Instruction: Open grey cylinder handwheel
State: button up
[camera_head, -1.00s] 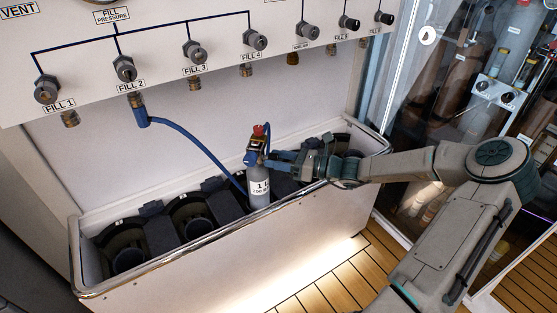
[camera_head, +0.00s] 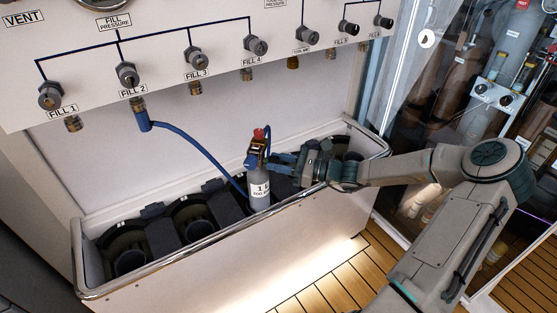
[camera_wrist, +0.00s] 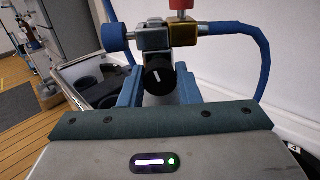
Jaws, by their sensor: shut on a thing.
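The grey cylinder (camera_head: 260,194) stands upright in the rack, with a blue hose joined to its valve. In the wrist view its valve block (camera_wrist: 153,39) has a red knob (camera_wrist: 181,4) on top, a blue round end on the left and a black handwheel (camera_wrist: 158,76) with a white mark facing the camera. My gripper (camera_head: 271,162) reaches the valve from the right. In the wrist view its blue fingers (camera_wrist: 158,84) stand on both sides of the black handwheel and are shut on it. The contact surfaces are partly hidden.
The white rack with a metal rim (camera_head: 185,243) holds several dark round holders. The blue hose (camera_head: 200,150) runs from the FILL 2 fitting (camera_head: 128,75) to the cylinder. The fill panel with several knobs hangs above. A glass door (camera_head: 440,110) stands at the right.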

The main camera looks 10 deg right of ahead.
jog(key=n, duration=0.3)
jog(key=shift+n+p, duration=0.35)
jog(key=shift+n, duration=0.05)
jog(key=shift+f+n+g+b, duration=0.1)
jog(key=shift+n+g+b, duration=0.25)
jog(key=shift+n+b, duration=5.25)
jog(key=shift+f+n+g+b, duration=0.1)
jog(key=shift+n+g+b, duration=0.65)
jog(key=shift+n, duration=9.35)
jog(key=shift+t+b, duration=0.4)
jog(key=o, duration=1)
jog(key=shift+c, duration=0.2)
jog(key=shift+r, duration=0.1)
